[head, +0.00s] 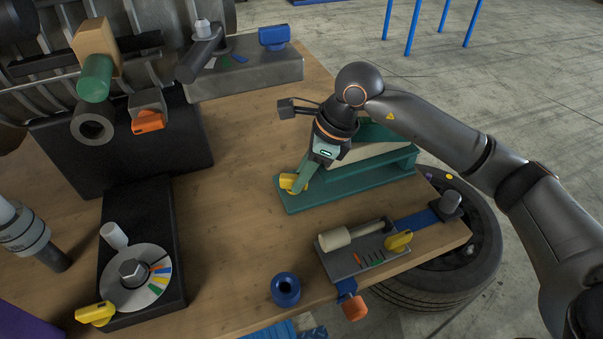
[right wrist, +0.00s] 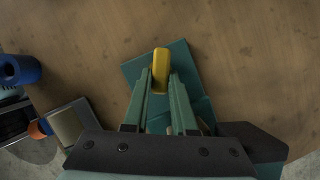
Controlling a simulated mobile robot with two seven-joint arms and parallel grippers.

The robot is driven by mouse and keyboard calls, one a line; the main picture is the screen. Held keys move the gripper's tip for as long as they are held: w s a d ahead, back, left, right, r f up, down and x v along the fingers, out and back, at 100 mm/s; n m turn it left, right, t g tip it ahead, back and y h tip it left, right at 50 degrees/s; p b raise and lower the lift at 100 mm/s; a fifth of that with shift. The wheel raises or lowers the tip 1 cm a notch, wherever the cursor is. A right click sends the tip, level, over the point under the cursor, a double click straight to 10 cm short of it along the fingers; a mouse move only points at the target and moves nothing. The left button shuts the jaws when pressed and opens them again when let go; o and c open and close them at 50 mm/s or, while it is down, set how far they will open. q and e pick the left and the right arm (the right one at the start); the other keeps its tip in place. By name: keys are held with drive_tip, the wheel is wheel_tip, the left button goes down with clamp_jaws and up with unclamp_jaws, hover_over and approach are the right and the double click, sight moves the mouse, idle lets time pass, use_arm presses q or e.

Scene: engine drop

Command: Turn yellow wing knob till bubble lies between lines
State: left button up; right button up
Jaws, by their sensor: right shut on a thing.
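A yellow wing knob (head: 290,183) sits at the near left end of a green stand (head: 340,195) on the wooden bench. My right gripper (head: 299,180) reaches down to it and its green fingers are shut on the knob. In the right wrist view, the yellow knob (right wrist: 161,66) stands between the two fingertips (right wrist: 160,78), above the green base (right wrist: 196,60). A cream-coloured part (head: 362,151) lies on the stand, partly hidden by my arm. No bubble or lines on this stand can be made out. My left gripper is not in view.
Another yellow knob (head: 398,241) is on a grey plate (head: 345,262) with coloured marks, and one more (head: 95,314) is beside a round dial (head: 135,292). A blue ring (head: 286,289) stands near the front edge. Bare bench lies left of the green stand.

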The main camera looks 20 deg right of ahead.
clamp_jaws()
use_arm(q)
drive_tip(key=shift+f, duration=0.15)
